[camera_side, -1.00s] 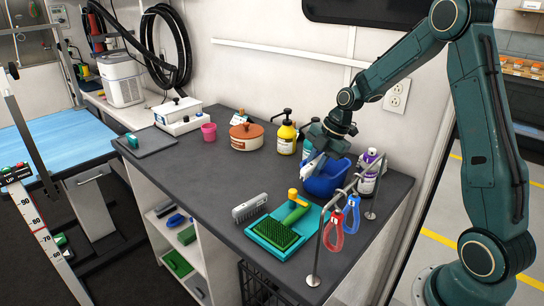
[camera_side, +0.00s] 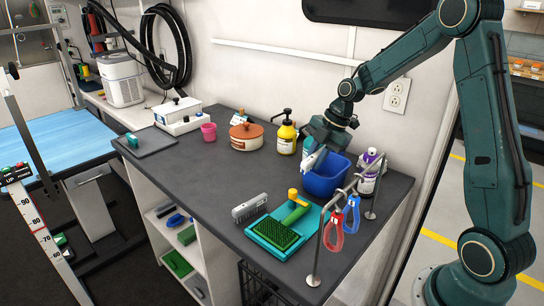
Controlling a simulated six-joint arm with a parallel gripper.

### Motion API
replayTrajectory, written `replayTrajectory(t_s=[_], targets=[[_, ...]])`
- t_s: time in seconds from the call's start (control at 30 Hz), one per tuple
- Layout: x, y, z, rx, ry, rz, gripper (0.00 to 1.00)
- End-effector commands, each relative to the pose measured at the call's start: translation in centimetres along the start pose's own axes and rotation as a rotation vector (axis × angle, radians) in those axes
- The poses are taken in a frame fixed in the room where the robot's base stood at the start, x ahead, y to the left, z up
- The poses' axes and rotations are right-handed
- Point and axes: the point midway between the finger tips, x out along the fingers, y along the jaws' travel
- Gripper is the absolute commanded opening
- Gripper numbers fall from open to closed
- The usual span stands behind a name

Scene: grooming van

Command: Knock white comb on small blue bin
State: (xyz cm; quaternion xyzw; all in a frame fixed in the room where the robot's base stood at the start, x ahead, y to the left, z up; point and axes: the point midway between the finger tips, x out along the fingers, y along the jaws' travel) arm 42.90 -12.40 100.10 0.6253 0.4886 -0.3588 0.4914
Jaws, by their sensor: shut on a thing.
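The small blue bin (camera_side: 326,184) stands upright on the dark grey counter, its open top showing. My gripper (camera_side: 317,148) is above the bin's left rim, pointing down. It is shut on a narrow white item, the white comb (camera_side: 312,160), which is held tilted at the bin's left rim. I cannot tell whether the comb touches the bin. The comb's teeth are too small to make out, and its upper end is hidden in my gripper.
A purple-labelled bottle (camera_side: 371,172) stands close right of the bin, and a yellow pump bottle (camera_side: 286,136) to its left. The counter's left middle is clear.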

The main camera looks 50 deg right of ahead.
Motion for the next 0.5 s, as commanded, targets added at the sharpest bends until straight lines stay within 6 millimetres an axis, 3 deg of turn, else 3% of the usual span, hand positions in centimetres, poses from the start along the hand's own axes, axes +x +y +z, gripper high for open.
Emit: replayTrajectory(t_s=[0.5], targets=[[-2.8,0.8,-0.7,0.0,0.0,0.002,0.0]])
